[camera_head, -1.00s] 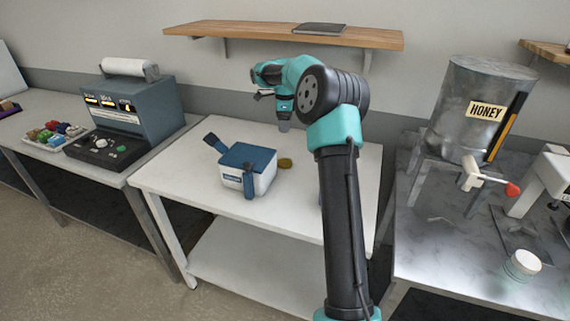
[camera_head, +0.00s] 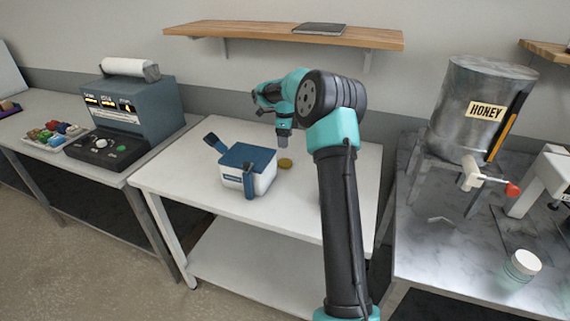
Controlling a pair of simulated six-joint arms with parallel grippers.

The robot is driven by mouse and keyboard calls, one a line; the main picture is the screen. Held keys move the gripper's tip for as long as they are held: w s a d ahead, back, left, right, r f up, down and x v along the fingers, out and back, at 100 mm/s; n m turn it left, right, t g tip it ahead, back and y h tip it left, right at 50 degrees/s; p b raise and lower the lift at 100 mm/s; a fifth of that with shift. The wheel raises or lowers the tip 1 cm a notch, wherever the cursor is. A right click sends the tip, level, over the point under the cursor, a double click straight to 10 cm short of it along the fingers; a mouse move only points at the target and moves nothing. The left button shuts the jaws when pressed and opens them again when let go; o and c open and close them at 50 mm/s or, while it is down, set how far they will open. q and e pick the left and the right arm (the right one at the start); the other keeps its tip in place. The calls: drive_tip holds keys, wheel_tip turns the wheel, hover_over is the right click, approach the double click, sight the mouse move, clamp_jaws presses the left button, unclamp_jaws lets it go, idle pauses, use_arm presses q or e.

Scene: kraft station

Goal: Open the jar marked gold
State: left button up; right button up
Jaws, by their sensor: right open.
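A small, round, gold-coloured thing (camera_head: 285,163) sits on the white table (camera_head: 330,190), just right of the blue and white box. It looks low and flat; I cannot tell whether it is a jar or a lid, and no marking can be read. My right gripper (camera_head: 284,150) points down just above and behind it, open, with no visible contact. Its fingers are too small to make out well. My left gripper is out of view.
The blue and white box (camera_head: 262,180) has raised flaps close to the gold thing. A honey tank (camera_head: 465,110) with a red-handled tap stands on the metal bench (camera_head: 440,250). A wooden shelf (camera_head: 260,35) hangs behind. A grey machine (camera_head: 150,115) stands left.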

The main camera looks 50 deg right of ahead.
hover_over(284, 162)
drive_tip(key=shift+s+d+f, duration=0.1)
drive_tip(key=shift+f, duration=1.25)
drive_tip(key=shift+s+d+f, duration=0.1)
drive_tip(key=shift+f, duration=1.25)
drive_tip(key=shift+w+f, duration=0.1)
drive_tip(key=shift+w+a+f, duration=0.1)
drive_tip(key=shift+f, duration=1.15)
drive_tip(key=shift+w+f, duration=0.1)
drive_tip(key=shift+f, duration=1.15)
drive_tip(key=shift+c, duration=0.3)
drive_tip(key=c, duration=0.7)
drive_tip(key=shift+o, duration=0.2)
wheel_tip(284, 162, up, 10)
